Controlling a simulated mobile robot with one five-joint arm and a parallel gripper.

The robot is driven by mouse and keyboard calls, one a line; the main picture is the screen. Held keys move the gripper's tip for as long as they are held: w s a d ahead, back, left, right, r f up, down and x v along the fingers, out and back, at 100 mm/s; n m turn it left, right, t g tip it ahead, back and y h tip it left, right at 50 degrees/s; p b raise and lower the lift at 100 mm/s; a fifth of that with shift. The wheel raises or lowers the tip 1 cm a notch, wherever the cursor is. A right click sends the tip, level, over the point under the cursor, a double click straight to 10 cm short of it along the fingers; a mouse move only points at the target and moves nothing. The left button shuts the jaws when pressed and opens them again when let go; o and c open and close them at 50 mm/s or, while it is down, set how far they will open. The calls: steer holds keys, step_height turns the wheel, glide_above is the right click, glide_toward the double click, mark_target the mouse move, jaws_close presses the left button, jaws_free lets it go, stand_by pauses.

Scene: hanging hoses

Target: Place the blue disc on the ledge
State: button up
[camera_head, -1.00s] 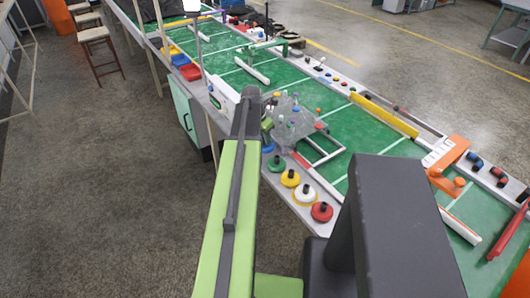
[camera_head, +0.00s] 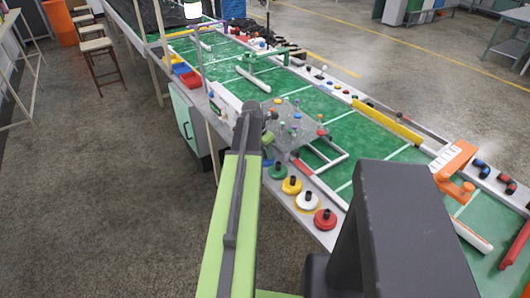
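The blue disc (camera_head: 267,162) is a small patch of blue at the far end of a row of knobbed discs, mostly hidden behind my arm. A green disc (camera_head: 277,171), a yellow disc (camera_head: 291,185), a white disc (camera_head: 307,201) and a red disc (camera_head: 325,219) follow it toward me. They stand on the grey ledge (camera_head: 298,211) along the near edge of the green table. My lime and dark grey arm reaches up beside them. My gripper (camera_head: 267,138) is at its far end, close to the blue disc. Its fingers are too small and hidden to read.
A clear stand with several coloured knobs (camera_head: 297,127) is just right of my arm's end. A white and red frame (camera_head: 322,157) lies on the green table (camera_head: 372,134). An orange bracket (camera_head: 455,170) stands at right. The floor (camera_head: 95,205) at left is clear.

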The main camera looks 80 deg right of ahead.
steer(key=shift+o, duration=0.2)
steer(key=p+v, duration=1.2)
steer(key=shift+r, duration=0.2)
steer(key=w+a+m+t, duration=0.1)
steer(key=w+a, duration=0.3)
steer(key=w, duration=0.6)
steer(key=w+a+m, duration=0.1)
steer(key=w+a, duration=0.4)
steer(key=w, duration=0.5)
steer(key=w+a+m+t+y, duration=0.1)
steer(key=w+a+m, duration=0.2)
steer(key=w+a, duration=1.75)
steer(key=w+a+m, duration=0.3)
steer(key=a, duration=1.6)
steer(key=w+a+m+y, duration=0.1)
steer(key=w+a+m, duration=0.1)
steer(key=a, duration=1.8)
steer(key=shift+w+f+m+y, duration=0.3)
steer(key=shift+w+f+m, duration=0.1)
steer(key=shift+w+f, duration=0.1)
